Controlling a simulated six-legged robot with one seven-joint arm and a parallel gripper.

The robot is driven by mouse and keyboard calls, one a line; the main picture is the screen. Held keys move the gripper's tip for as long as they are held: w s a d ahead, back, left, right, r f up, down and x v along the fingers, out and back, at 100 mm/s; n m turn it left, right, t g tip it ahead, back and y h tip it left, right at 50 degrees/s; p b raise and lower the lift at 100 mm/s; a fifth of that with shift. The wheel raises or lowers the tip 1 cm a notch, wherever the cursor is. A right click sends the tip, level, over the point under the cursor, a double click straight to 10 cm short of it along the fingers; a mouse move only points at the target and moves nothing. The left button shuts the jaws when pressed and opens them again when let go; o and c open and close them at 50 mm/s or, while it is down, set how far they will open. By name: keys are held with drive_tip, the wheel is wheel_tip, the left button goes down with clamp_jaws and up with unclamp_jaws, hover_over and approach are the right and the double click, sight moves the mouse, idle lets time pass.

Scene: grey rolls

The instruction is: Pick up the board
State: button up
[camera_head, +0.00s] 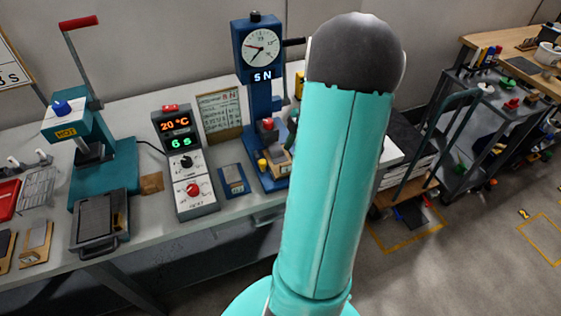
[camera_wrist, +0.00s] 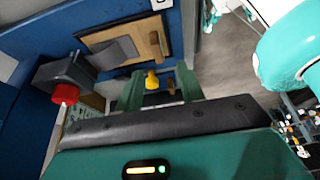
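A wooden board (camera_wrist: 92,40) with a grey patch and a small wooden handle (camera_wrist: 155,44) lies on the blue base of the force press in the wrist view. In the head view part of this board (camera_head: 276,163) shows on the press, partly hidden by my arm. My gripper (camera_wrist: 160,76) is open, its two green fingers apart, with the board beyond the fingertips. A yellow knob (camera_wrist: 151,81) shows between the fingers, and nothing appears held.
The press column (camera_head: 258,100) with its dial stands close to my arm. A red-capped dark part (camera_wrist: 66,92) is near the left finger. A control box (camera_head: 185,165), a teal hot press (camera_head: 100,165) and small boards (camera_head: 36,243) stand left. A cart (camera_head: 490,110) stands right.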

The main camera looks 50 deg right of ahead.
sight(285, 164)
drive_tip(key=shift+x, duration=3.55)
drive_tip(key=shift+w+d, duration=0.1)
drive_tip(key=shift+d, duration=0.05)
clamp_jaws()
